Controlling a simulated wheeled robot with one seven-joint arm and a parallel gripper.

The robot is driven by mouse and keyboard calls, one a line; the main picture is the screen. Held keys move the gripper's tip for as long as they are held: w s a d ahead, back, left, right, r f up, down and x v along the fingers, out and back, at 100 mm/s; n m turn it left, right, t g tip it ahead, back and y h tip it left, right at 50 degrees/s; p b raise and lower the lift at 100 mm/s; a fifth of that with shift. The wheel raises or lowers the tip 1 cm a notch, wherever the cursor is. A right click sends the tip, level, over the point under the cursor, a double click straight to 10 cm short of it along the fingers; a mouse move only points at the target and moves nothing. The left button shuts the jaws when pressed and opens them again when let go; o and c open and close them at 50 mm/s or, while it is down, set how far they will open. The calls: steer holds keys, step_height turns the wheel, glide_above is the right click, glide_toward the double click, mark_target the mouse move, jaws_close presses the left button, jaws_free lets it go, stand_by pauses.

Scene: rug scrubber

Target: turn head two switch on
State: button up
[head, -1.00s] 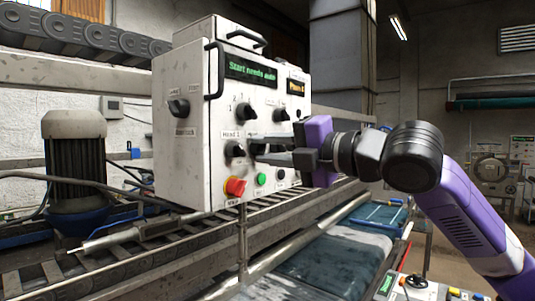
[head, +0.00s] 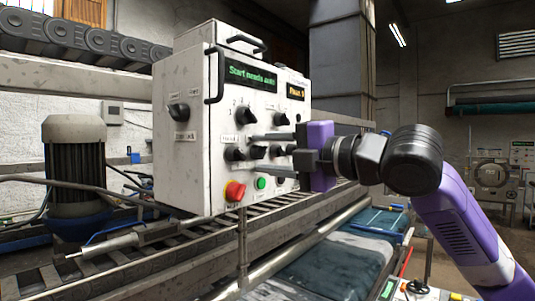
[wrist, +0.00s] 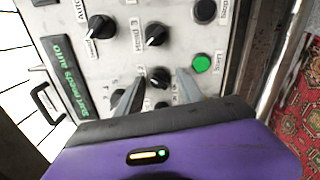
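A white control box (head: 181,150) carries a front panel of black knobs. The head two knob (head: 257,152) is the middle one of the lower row; in the wrist view it (wrist: 160,77) lies between my fingers. My gripper (head: 272,154) is open, one finger above the knob and one below; the wrist view shows the spread fingers (wrist: 158,92) too. I see no clear contact with the knob. The head one knob (head: 235,153) is to its left and the head three knob (wrist: 157,35) to its right. I cannot read the head two knob's setting.
The display (head: 250,75) reads "Start needs auto". A red emergency button (head: 235,191), a green start button (wrist: 200,63) and a black stop button (wrist: 205,12) sit below the knobs. An auto/manual knob (wrist: 100,26) is above. A roller conveyor (head: 130,262) runs beneath the box.

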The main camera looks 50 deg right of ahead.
steer(key=shift+s, duration=0.1)
steer(key=s+b, duration=0.2)
steer(key=s, duration=0.5)
steer(key=shift+s, duration=0.3)
stand_by(0.6)
